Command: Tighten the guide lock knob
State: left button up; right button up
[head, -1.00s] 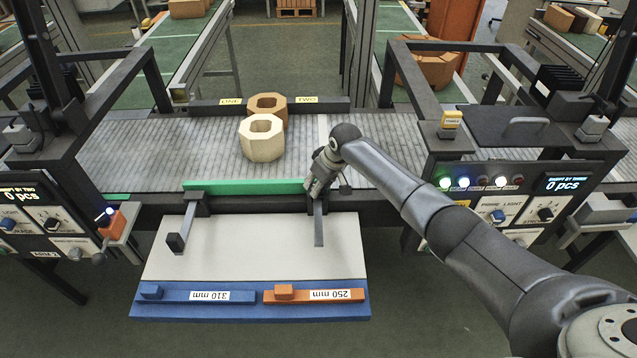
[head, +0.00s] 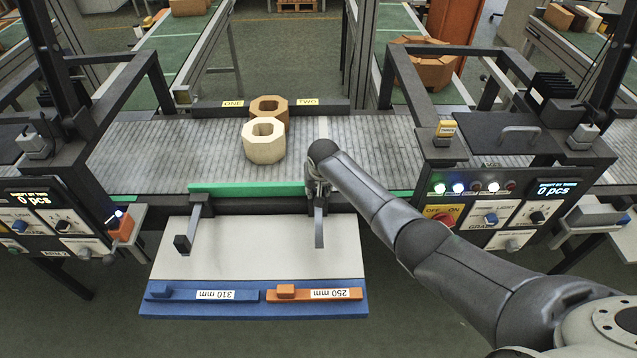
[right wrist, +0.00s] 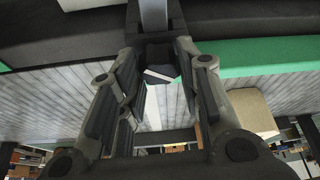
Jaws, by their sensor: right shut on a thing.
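The green guide rail (head: 250,188) runs along the front edge of the conveyor. A dark bracket with a bar (head: 199,204) holds its left part, and a second bracket bar (head: 319,232) sits at its right end. My right gripper (head: 318,192) is at this right bracket, and the arm covers much of it in the head view. In the right wrist view, my right gripper (right wrist: 159,62) has its fingers on both sides of a dark knob (right wrist: 160,58) with a pale line across it, and is shut on it. My left gripper is not in view.
A cream octagonal block (head: 263,150) and a brown one (head: 275,106) stand on the conveyor (head: 190,150). Below the rail is a pale board (head: 260,262) with a blue 310 mm bar (head: 190,295) and an orange 250 mm bar (head: 300,295). Control panels (head: 490,210) flank it.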

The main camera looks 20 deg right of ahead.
jog(key=m+h, duration=0.1)
jog(key=m, duration=0.1)
jog(key=shift+a+m, duration=0.15)
jog(key=shift+m, duration=0.25)
jog(key=shift+w+a+f+m+h+b, duration=0.15)
jog(key=shift+m+h+b, duration=0.25)
jog(key=shift+m+b, duration=0.4)
jog(key=shift+m+g+h+b, duration=0.3)
jog(key=shift+m+g+b, duration=0.25)
jog(key=shift+m, duration=0.45)
jog(key=m+g+h+b, duration=0.1)
jog(key=m+b, duration=0.3)
jog(key=b, duration=0.2)
jog(key=shift+f+m, duration=0.1)
jog(key=shift+m, duration=0.2)
jog(key=shift+r+m+g+b, duration=0.25)
jog(key=shift+m+g+b, duration=0.2)
jog(key=shift+m+b, duration=0.6)
jog(key=o, duration=1)
